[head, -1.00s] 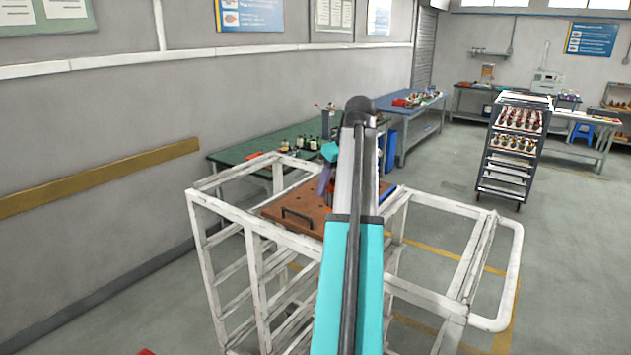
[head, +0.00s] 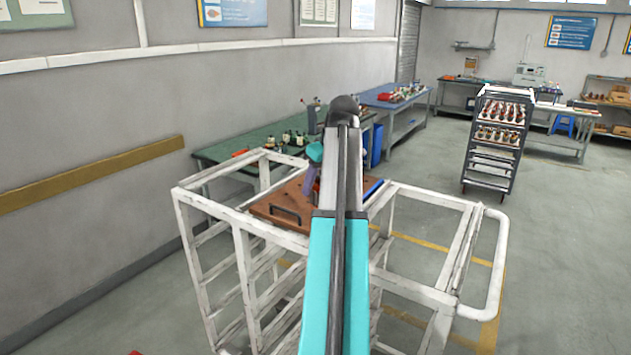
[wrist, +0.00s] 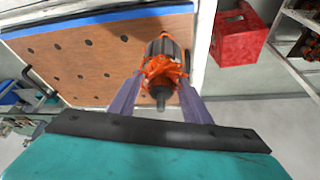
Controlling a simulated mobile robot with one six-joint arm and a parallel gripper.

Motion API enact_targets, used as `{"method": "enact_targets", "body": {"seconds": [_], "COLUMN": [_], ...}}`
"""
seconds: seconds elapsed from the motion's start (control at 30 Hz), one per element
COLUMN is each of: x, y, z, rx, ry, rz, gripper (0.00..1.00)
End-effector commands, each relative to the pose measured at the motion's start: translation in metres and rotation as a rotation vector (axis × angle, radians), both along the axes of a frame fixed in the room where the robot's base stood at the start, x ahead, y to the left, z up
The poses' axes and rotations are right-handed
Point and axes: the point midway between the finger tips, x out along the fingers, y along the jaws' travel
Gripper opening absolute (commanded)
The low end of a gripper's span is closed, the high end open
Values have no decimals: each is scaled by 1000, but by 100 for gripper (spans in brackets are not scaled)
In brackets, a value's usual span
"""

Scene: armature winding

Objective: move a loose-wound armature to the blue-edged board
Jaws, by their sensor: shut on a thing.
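The armature (wrist: 160,66) has a dark ribbed body, a grey shaft and loose orange wire loops; in the wrist view it sits between the purple fingers of my gripper (wrist: 158,92), which is shut on it. The armature is over or at the right part of the brown board (wrist: 90,60), which has several dark holes and a blue edge (wrist: 120,18). I cannot tell whether it touches the board. In the head view my arm hides the armature; my gripper (head: 309,178) shows above the board (head: 265,208), with its blue edge at the right.
The board lies on a white tubular frame (head: 240,222). A red crate (wrist: 239,34) is beyond it in the wrist view. A green bench (head: 225,152) with small parts, a blue bench (head: 405,98) and a dark rack (head: 495,140) stand behind. The floor at right is clear.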

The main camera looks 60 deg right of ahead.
Motion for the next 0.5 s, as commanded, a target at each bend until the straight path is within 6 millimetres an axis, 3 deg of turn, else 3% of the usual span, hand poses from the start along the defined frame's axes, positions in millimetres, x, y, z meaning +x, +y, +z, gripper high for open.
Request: {"method": "enact_targets", "body": {"seconds": [0.5], "x": [1], "y": [1], "z": [-24], "rx": [-1], "ry": [-1], "rz": [2], "gripper": [4]}}
